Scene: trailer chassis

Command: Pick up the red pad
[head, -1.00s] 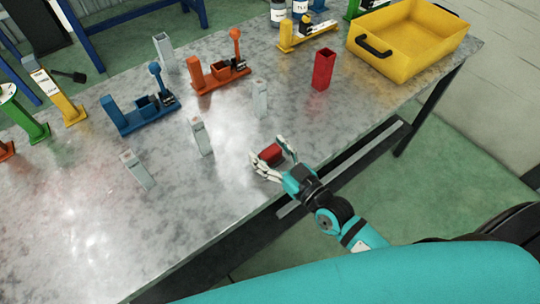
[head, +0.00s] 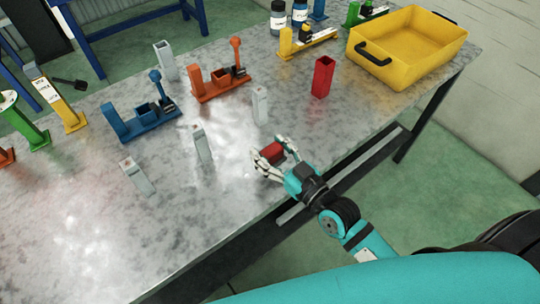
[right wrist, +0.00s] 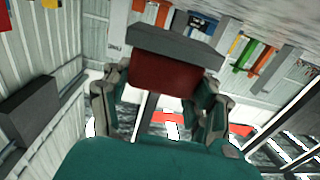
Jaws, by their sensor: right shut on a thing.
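The red pad (head: 272,152) is a small dark red block near the front edge of the metal table. My right gripper (head: 271,154) is shut on it, with fingers on both sides. In the right wrist view the pad (right wrist: 165,73) sits between the fingers of my right gripper (right wrist: 163,88), with a grey strip along its far side. Whether the pad touches the table cannot be told for sure. My left gripper is not in view.
The grey metal table (head: 330,125) has free room around the pad. Several pale upright posts (head: 201,142) stand to the left. A red open box (head: 322,77) and a yellow bin (head: 405,60) stand at the right. Blue (head: 140,115) and orange (head: 220,82) fixtures stand further back.

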